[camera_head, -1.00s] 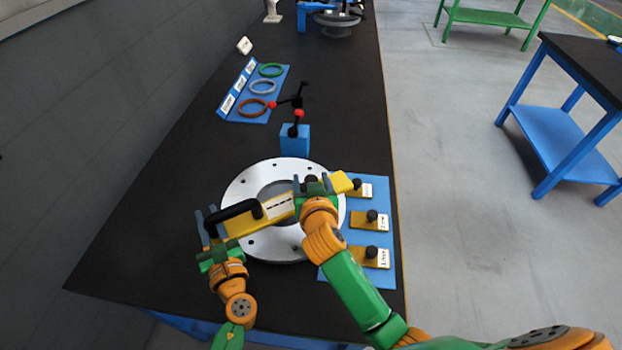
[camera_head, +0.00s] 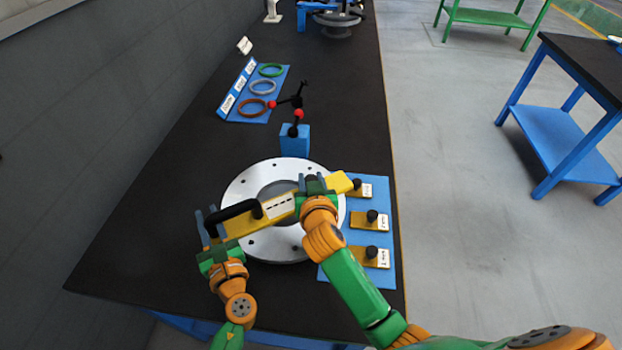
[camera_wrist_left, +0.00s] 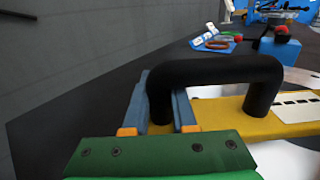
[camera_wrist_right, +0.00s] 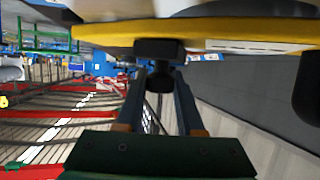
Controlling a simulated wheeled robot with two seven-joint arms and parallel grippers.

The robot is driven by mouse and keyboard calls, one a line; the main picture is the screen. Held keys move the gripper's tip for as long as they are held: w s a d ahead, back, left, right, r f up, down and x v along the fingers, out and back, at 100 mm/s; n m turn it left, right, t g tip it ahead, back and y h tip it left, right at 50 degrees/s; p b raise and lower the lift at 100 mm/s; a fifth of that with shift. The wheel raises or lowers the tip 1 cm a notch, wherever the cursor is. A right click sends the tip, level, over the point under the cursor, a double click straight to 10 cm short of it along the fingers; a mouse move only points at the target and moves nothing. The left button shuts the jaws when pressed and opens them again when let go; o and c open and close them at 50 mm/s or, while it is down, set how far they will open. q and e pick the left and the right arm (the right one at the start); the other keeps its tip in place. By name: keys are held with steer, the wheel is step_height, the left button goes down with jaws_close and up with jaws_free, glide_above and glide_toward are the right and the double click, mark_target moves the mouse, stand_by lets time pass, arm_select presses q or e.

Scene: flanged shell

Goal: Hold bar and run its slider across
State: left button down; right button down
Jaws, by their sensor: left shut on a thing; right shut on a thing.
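The yellow bar (camera_head: 246,223) lies across the silver flanged ring (camera_head: 240,190), with a white marked label and a black arched handle (camera_head: 232,210). The handle also shows large in the left wrist view (camera_wrist_left: 215,72). My left gripper (camera_head: 209,228) is shut on the bar's left end by the handle. My right gripper (camera_head: 312,186) is shut on the black slider knob near the bar's right end. The knob shows between the fingers in the right wrist view (camera_wrist_right: 159,78), below the yellow bar (camera_wrist_right: 120,33).
A blue plate (camera_head: 388,275) with several yellow labelled pieces is right of the ring. A blue block (camera_head: 294,140) with a black and red lever stands behind it. A blue rack (camera_head: 240,112) holds three coloured rings. The black table is clear at left.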

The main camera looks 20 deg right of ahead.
stand_by(0.9)
steer(key=d, duration=0.2)
steer(key=w+d, duration=0.1)
steer(key=d, duration=0.3)
steer(key=shift+w+d, duration=0.3)
steer(key=shift+d, duration=0.1)
steer(key=c, duration=0.5)
jaws_free()
steer(key=v, duration=1.2)
steer(key=shift+s, duration=0.1)
